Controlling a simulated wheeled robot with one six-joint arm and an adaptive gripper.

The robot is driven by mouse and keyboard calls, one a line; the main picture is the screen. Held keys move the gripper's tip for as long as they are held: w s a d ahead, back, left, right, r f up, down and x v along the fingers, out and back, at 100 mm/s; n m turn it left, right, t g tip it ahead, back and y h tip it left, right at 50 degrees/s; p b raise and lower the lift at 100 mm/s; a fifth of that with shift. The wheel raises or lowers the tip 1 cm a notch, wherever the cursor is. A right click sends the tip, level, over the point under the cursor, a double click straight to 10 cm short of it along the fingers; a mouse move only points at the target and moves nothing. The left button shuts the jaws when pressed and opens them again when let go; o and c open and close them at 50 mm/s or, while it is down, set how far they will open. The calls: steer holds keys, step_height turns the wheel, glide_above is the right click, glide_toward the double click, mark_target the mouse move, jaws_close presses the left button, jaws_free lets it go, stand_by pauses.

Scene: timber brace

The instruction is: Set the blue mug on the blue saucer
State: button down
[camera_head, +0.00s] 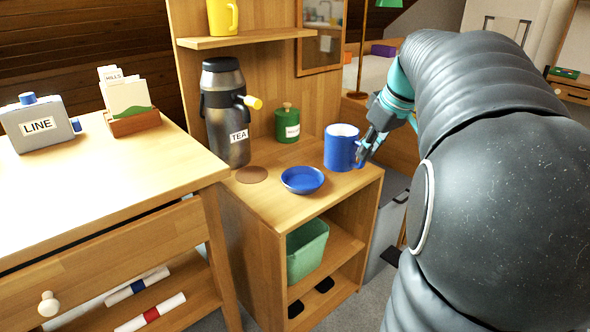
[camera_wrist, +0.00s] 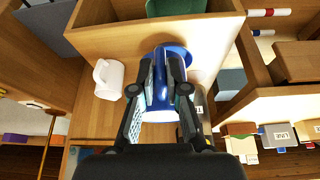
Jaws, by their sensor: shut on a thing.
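The blue mug (camera_head: 341,148) is upright at the right of the small wooden cabinet top, with its white inside showing. My gripper (camera_head: 366,150) is at the mug's right side, shut on it, apparently at the handle. In the wrist view my gripper (camera_wrist: 165,88) has its fingers over blue parts of the mug, and the fingers hide much of it. The blue saucer (camera_head: 302,180) lies empty on the cabinet top, left of and nearer than the mug. I cannot tell whether the mug's base touches the wood.
A TEA flask (camera_head: 224,115), a green canister (camera_head: 287,124) and a brown coaster (camera_head: 251,174) stand around the saucer. A yellow mug (camera_head: 222,16) sits on the shelf (camera_head: 246,38) above. A green bin (camera_head: 307,250) is below. The wood in front of the saucer is clear.

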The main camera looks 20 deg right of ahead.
steer(key=shift+w+a+r, duration=0.1)
steer(key=shift+w+r, duration=0.05)
steer(key=shift+w, duration=0.15)
steer(key=shift+w+a+f, duration=0.8)
steer(key=shift+w+f, duration=0.9)
steer(key=shift+f, duration=0.1)
steer(key=shift+w+a+f, duration=0.75)
steer(key=shift+w+f, duration=0.95)
steer(key=shift+f, duration=0.05)
steer(key=shift+w+a+f, duration=0.8)
steer(key=shift+w+f, duration=0.9)
steer(key=shift+f, duration=0.1)
steer(key=c, duration=1.2)
jaws_free()
